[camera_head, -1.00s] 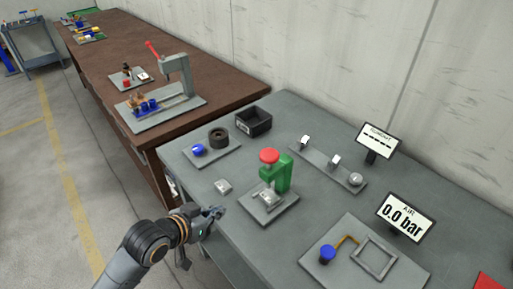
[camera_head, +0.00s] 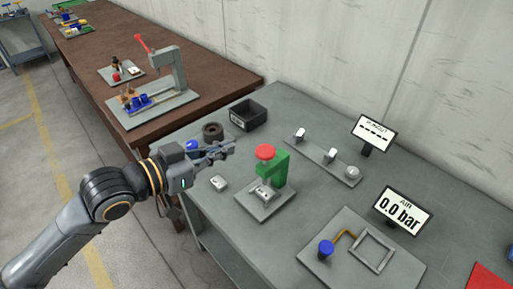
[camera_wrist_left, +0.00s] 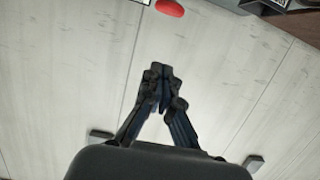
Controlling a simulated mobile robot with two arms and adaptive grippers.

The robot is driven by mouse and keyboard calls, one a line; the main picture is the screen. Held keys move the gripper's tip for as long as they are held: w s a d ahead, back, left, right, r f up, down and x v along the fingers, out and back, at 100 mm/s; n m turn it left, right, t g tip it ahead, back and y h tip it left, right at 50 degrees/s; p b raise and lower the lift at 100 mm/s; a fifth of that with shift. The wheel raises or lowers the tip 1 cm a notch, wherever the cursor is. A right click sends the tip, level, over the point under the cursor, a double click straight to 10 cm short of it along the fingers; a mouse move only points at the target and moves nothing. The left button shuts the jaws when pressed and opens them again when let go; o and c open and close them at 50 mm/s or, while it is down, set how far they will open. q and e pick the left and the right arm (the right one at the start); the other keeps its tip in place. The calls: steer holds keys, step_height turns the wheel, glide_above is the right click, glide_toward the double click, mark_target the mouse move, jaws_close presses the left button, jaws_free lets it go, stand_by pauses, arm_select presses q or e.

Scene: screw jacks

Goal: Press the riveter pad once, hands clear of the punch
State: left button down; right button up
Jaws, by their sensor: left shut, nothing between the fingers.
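The green riveter (camera_head: 276,168) stands on a grey base plate (camera_head: 262,207) on the grey bench, with a round red pad (camera_head: 266,152) on top. A small metal piece sits on its base under the punch. The red pad also shows at the top of the left wrist view (camera_wrist_left: 169,7). My left gripper (camera_head: 230,147) is shut and empty. It is above the bench, to the left of the red pad and apart from it. Its closed fingers also show in the left wrist view (camera_wrist_left: 160,72). My right gripper is in neither view.
A small metal block (camera_head: 218,182) lies left of the riveter. A black bin (camera_head: 248,114) and a dark ring (camera_head: 213,131) are behind. A blue knob (camera_head: 326,247) is in front right.

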arm_select(q)
steer(key=w+d+f+p, duration=0.4)
steer(key=w+d+f, duration=0.2)
steer(key=d, duration=0.1)
steer(key=shift+w+f, duration=0.15)
steer(key=shift+w, duration=0.25)
step_height(320, 180, down, 4)
steer(key=shift+a+f+b, duration=0.1)
steer(key=shift+b, duration=1)
steer(key=shift+s+f, duration=0.1)
